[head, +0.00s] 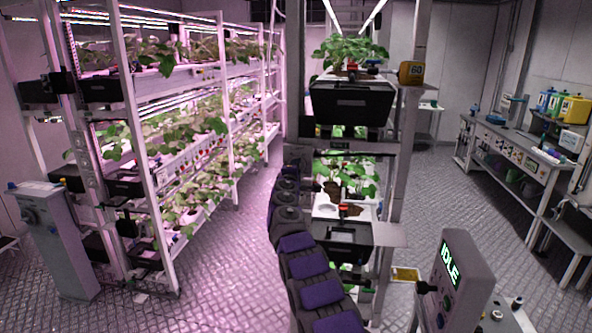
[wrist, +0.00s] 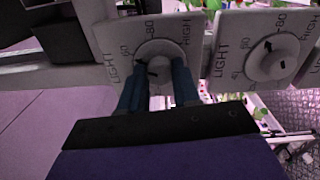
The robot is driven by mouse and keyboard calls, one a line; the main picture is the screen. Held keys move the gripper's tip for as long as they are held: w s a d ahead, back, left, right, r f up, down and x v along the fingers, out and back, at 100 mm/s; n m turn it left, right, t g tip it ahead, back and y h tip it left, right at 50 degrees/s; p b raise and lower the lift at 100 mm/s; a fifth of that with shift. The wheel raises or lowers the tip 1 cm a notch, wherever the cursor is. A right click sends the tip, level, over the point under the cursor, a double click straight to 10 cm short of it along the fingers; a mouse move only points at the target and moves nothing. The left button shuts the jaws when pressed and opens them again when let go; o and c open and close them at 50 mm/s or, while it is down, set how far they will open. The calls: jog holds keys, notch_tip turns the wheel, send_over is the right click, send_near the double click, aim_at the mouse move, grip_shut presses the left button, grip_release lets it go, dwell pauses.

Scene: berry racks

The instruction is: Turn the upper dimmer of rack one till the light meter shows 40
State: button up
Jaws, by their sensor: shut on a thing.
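In the wrist view a pale plate marked LIGHT carries a round dimmer knob (wrist: 158,50), with numbers and HIGH around it. My gripper (wrist: 158,74) has its blue fingers on either side of this knob and is shut on it. The knob's dark pointer faces left, below the 60 mark; its exact reading is unclear. A second dimmer (wrist: 272,60) on a like plate sits to the right, its pointer up and left. My gripper is not clearly seen there.
My arm reaches to the near rack (head: 405,150), with plants and black boxes. A long lit plant rack (head: 150,150) stands left, and a grey cabinet (head: 55,240) before it. A console (head: 460,280) reading IDLE stands right. A bench (head: 520,155) lines the right wall; floor between is clear.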

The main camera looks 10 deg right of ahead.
jog(key=shift+a+f+n+p, duration=0.15)
jog(key=shift+n+p, duration=1.15)
jog(key=shift+n, duration=2.2)
jog(key=shift+d+f+n+p, duration=0.15)
jog(key=shift+n+p, duration=1.15)
jog(key=shift+n, duration=2.2)
jog(key=shift+a+f, duration=0.1)
jog(key=o, duration=1.1)
jog(key=shift+c, duration=0.2)
jog(key=shift+r, duration=0.25)
jog(key=b+v, duration=0.4)
jog(key=v, duration=1.3)
jog(key=shift+s+b, duration=0.2)
jog(key=shift+b, duration=0.1)
